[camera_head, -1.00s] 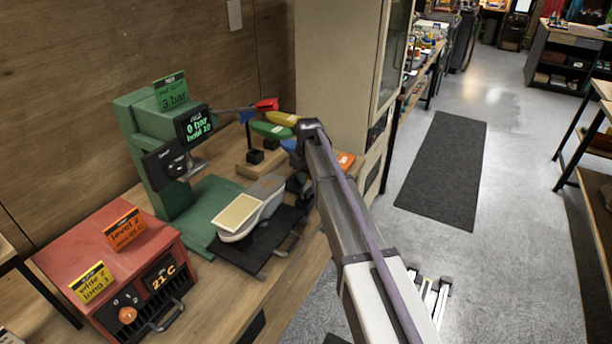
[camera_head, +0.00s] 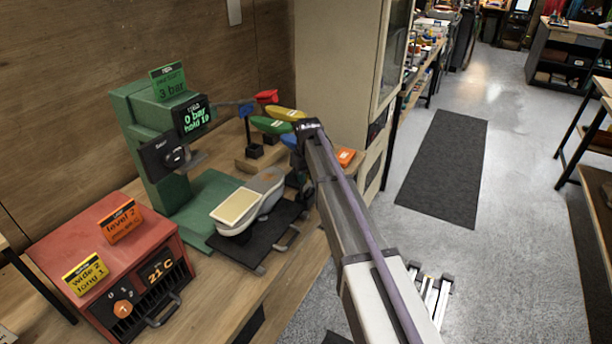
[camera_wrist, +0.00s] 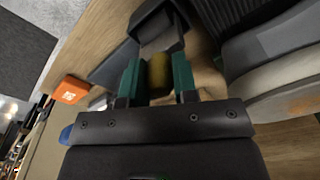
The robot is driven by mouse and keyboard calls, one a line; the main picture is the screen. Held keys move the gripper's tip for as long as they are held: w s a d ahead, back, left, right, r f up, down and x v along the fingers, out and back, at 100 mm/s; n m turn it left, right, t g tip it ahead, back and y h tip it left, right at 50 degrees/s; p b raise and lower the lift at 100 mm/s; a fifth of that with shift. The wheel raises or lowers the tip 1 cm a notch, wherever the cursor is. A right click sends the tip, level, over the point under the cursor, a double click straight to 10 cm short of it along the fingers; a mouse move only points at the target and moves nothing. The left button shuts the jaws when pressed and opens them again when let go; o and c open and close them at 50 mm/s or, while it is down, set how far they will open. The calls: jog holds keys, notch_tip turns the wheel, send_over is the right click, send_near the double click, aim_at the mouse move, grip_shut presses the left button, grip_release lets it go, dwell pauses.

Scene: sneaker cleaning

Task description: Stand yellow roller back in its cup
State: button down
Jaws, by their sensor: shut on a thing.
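In the wrist view my gripper (camera_wrist: 159,80) has its two green fingers closed on the yellow roller (camera_wrist: 159,72). A dark grey cup (camera_wrist: 152,28) is just beyond the fingertips, in line with the roller. The roller's far end meets the cup's near edge in the picture; I cannot tell whether it is inside. In the head view my arm hides the gripper, the roller and the cup.
A grey shoe with a pale sole (camera_wrist: 290,75) lies close on the right in the wrist view. An orange block (camera_wrist: 70,90) is on the left. The head view shows a green press (camera_head: 150,150) and a red heater box (camera_head: 110,260) on the bench.

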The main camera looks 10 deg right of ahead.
jog(key=shift+f+b, duration=1.15)
jog(key=shift+f, duration=0.05)
jog(key=c, duration=0.8)
grip_release()
jog(key=shift+r, duration=0.1)
jog(key=r+p, duration=1.1)
jog(key=shift+s+d, duration=0.15)
jog(key=shift+s, duration=0.2)
jog(key=shift+f, duration=0.15)
jog(key=s+m, duration=0.3)
jog(key=s, duration=3)
jog(key=shift+s+m+g, duration=0.25)
jog(key=shift+m+g, duration=0.15)
